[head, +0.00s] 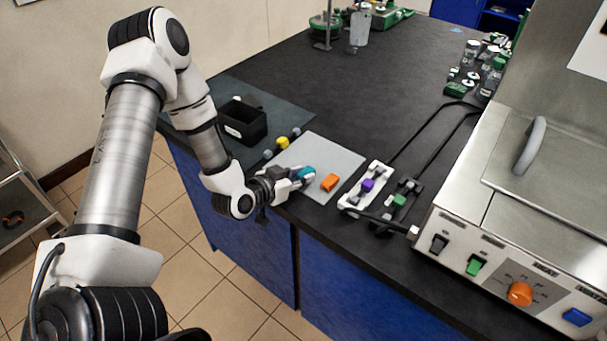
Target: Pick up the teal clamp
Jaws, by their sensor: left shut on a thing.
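The teal clamp (306,171) is at the left part of a light grey mat (335,156) on the dark bench. My left gripper (302,175) reaches in from the left, low over the mat's near left edge, and is shut on the teal clamp. The fingers hide part of the clamp, and I cannot tell whether it still touches the mat. An orange clamp (330,182) lies on the mat just right of the gripper. My right gripper is not in view.
A white holder with a purple piece (367,186) and a dark holder with a green piece (399,201) lie right of the mat. A steel machine (476,213) stands at right. A black bin (240,121) and small balls, one yellow (282,142), are at left.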

